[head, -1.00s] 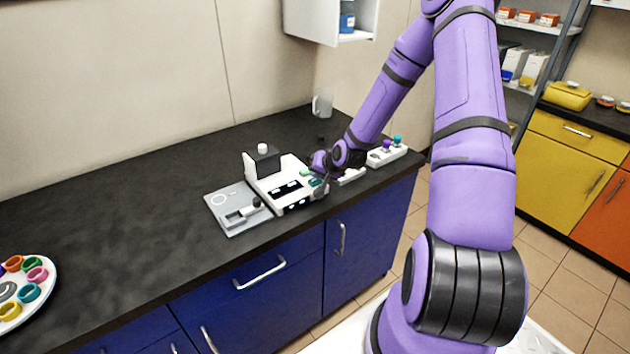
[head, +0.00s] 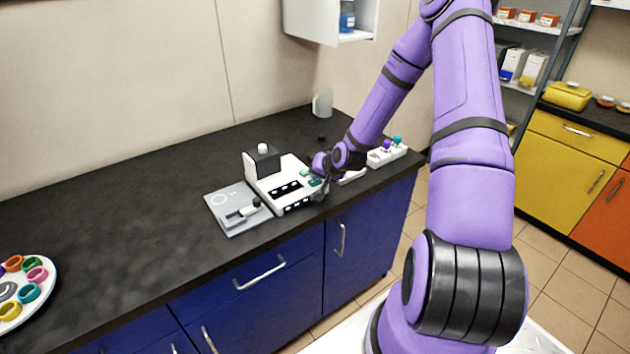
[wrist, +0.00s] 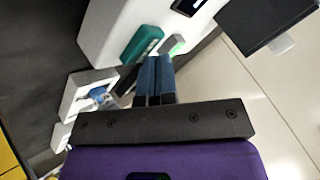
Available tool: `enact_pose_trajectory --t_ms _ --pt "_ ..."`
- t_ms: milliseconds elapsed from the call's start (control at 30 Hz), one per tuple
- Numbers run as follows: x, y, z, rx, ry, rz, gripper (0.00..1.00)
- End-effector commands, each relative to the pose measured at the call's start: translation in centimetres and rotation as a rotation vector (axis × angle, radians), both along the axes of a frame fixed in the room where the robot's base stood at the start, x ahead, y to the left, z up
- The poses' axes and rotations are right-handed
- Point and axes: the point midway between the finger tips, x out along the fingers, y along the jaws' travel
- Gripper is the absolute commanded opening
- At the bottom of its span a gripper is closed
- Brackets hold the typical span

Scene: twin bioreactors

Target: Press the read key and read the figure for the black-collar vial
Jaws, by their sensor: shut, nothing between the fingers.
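A white reader (head: 262,184) stands on the dark counter, with dark display panels (head: 290,188) whose figures are too small to read. My gripper (head: 321,189) is at the reader's front right corner. In the wrist view my gripper (wrist: 155,62) is shut and empty, its blue fingertips just beside the keys; I cannot tell whether they touch. I cannot pick out a black-collar vial.
A grey plate (head: 232,214) with a black-knobbed part lies left of the reader. A white rack (head: 385,157) with purple and teal tops stands to the right. A pale jug (head: 322,102) is behind. A white tray (head: 40,300) of coloured rings is at far left.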

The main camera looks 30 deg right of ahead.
Motion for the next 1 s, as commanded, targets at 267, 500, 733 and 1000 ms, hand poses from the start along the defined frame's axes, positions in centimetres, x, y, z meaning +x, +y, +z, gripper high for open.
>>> enact_pose_trajectory --t_ms 267,500,733,1000 --pt "0.0 0.0 0.9 0.000 0.000 0.000 0.00" --pt "-0.1 0.0 1.6 0.001 0.000 -0.001 0.00" --pt "0.0 0.0 1.7 0.001 0.000 -0.001 0.00" --pt "0.0 0.0 3.5 -0.001 -0.001 0.000 0.00"
